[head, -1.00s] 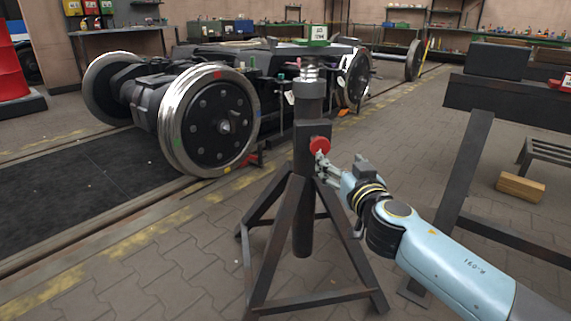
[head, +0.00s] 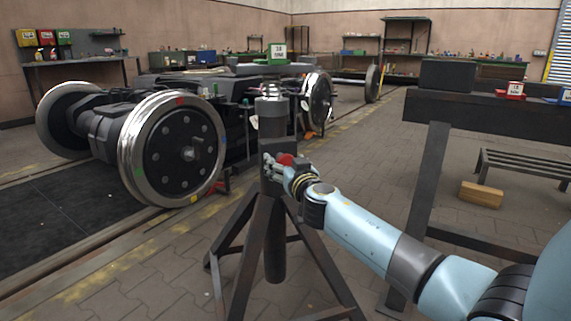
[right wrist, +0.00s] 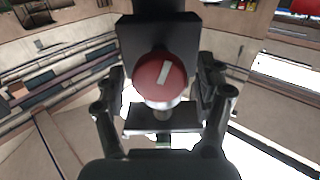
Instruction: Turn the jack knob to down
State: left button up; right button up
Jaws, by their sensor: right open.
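A dark jack stand (head: 273,230) with splayed legs and a pale metal top stands upright in the middle of the head view. Its red round knob (head: 286,159) is on the upper column, partly covered by my right gripper (head: 276,168). In the right wrist view the red knob (right wrist: 160,77) faces the camera, its white mark near upright and leaning a little right. The open fingers of my right gripper (right wrist: 161,84) stand on either side of the knob, with gaps showing. My left gripper is not in view.
A bogie with a large steel wheel (head: 172,148) stands behind and left of the jack. A dark bench (head: 460,108) is at the right, with a wooden block (head: 481,194) on the floor beyond. Paved floor (head: 150,285) is clear at front left.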

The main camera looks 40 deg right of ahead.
jog(key=shift+w, duration=0.2)
jog(key=c, duration=1.2)
jog(key=shift+o, duration=0.2)
